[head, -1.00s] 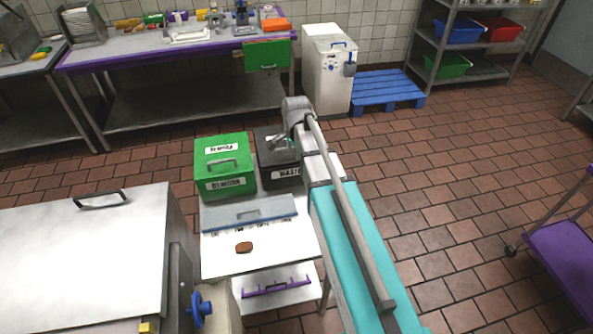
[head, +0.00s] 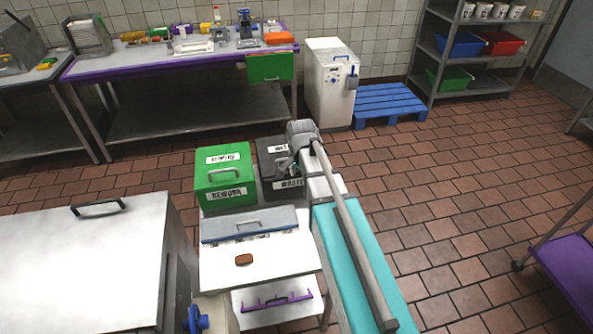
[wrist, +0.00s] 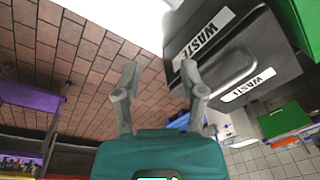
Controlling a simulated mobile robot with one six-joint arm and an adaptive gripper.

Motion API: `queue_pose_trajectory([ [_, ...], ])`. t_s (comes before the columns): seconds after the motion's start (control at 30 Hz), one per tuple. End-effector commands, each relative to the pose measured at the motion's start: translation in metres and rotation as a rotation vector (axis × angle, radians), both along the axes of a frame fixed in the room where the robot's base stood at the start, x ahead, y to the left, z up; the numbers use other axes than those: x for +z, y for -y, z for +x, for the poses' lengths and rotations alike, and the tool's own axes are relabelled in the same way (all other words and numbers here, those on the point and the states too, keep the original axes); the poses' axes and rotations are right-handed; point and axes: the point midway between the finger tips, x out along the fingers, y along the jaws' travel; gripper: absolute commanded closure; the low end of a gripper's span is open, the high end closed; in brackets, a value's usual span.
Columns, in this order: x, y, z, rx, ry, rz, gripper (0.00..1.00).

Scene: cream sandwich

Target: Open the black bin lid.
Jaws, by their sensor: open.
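The black bin (head: 267,158) stands beside the green bin, with "WASTE" labels on its lid and front. Its lid looks shut. In the wrist view the black bin (wrist: 265,45) fills the upper right, with its dark lid handle (wrist: 237,72) between the two labels. My gripper (head: 286,164) is over the right part of the black bin in the head view and hides part of it. In the wrist view my gripper (wrist: 160,75) is open and empty. Its right finger appears close to the handle; I cannot tell whether they touch.
The green bin (head: 212,178) with a handled lid stands directly left. In front is a white worktop (head: 285,262) with a grey-blue handled piece (head: 250,226) and a brown patty (head: 244,260). A teal surface (head: 335,245) lies right, under my arm. Open tiled floor (head: 450,210) is further right.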

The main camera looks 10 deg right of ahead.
Motion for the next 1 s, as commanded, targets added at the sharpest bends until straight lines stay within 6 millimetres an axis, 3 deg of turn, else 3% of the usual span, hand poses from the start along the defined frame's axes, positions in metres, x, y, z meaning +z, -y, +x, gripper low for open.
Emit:
queue_pose_trajectory([
  [0.17, 0.016, 0.000, 0.018, -0.082, 0.010, 0.010, 0.47],
  [0.6, 0.079, 0.001, 0.098, -0.552, 0.069, 0.081, 0.47],
  [0.8, 0.088, 0.002, 0.113, -0.662, 0.081, 0.102, 0.47],
  [1.0, 0.087, 0.002, 0.113, -0.673, 0.083, 0.105, 0.47],
])
